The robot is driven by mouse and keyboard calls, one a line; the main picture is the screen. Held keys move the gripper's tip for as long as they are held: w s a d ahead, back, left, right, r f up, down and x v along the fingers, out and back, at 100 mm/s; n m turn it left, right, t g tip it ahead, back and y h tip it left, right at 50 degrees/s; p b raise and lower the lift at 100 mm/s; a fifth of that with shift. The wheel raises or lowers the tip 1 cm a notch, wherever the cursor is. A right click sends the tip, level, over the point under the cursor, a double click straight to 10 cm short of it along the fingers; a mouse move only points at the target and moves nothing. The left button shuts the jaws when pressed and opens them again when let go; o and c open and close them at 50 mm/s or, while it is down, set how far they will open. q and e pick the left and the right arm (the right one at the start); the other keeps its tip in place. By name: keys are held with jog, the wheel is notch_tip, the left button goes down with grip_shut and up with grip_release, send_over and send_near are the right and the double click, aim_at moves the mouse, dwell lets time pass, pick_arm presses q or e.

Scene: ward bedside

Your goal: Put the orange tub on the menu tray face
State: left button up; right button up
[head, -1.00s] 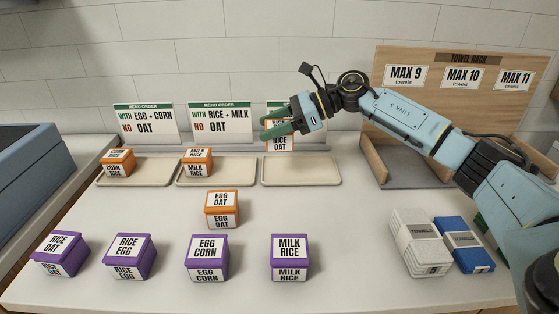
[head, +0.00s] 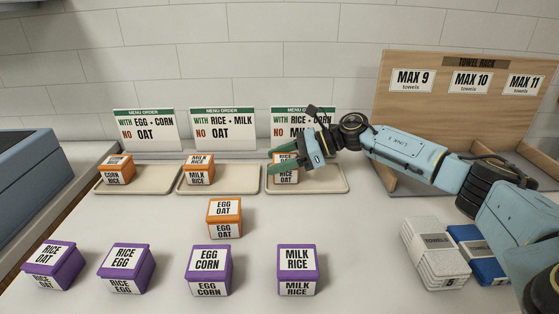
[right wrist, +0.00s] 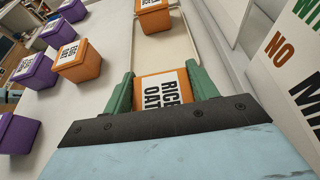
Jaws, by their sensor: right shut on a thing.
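My right gripper (head: 280,158) is shut on an orange tub (head: 286,176) labelled RICE OAT, at the left part of the right-hand menu tray (head: 325,178). In the right wrist view the tub (right wrist: 163,92) sits between the green fingers. I cannot tell whether its base touches the tray. Orange tubs CORN RICE (head: 116,172) and MILK RICE (head: 199,170) sit on the left tray (head: 155,182) and middle tray (head: 235,180). Another orange tub, EGG OAT (head: 224,220), stands on the counter before the trays. My left gripper is out of view.
Menu cards stand behind the trays; the right-hand card (head: 292,127) is partly hidden by my gripper. Purple tubs (head: 209,271) line the front. Towel packs (head: 433,255) and a wooden towel rack (head: 420,120) are at right. Counter before the right tray is clear.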

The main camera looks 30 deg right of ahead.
jog(key=shift+r, duration=0.15)
jog(key=o, duration=1.1)
jog(key=v, duration=1.2)
